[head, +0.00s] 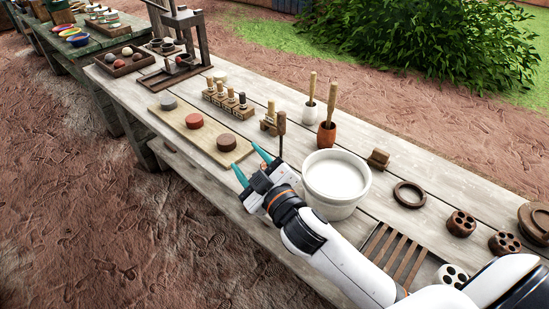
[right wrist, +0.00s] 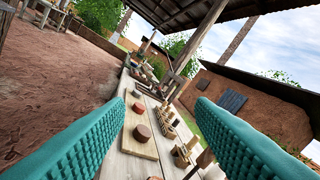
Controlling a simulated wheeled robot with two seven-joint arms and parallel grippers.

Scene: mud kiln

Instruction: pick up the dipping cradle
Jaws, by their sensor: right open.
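The dipping cradle looks to be the dark brown wooden piece with an upright handle (head: 281,125), left of the white glaze bowl. Its lower part is mostly hidden behind my right gripper. In the right wrist view a brown upright handle (right wrist: 204,160) shows low between the fingers, nearer the right one. My right gripper (head: 251,166) is open, its teal fingers apart at the table's front edge, pointing along the table. I see no contact between the fingers and the handle. My left gripper is not in view.
A white bowl (head: 337,200) of pale liquid stands right of my gripper. A board (head: 185,117) with several clay discs lies beyond the fingertips. Two pots with brushes, one white (head: 311,113) and one terracotta (head: 326,138), stand behind. A slatted rack (head: 398,249) lies beside my forearm.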

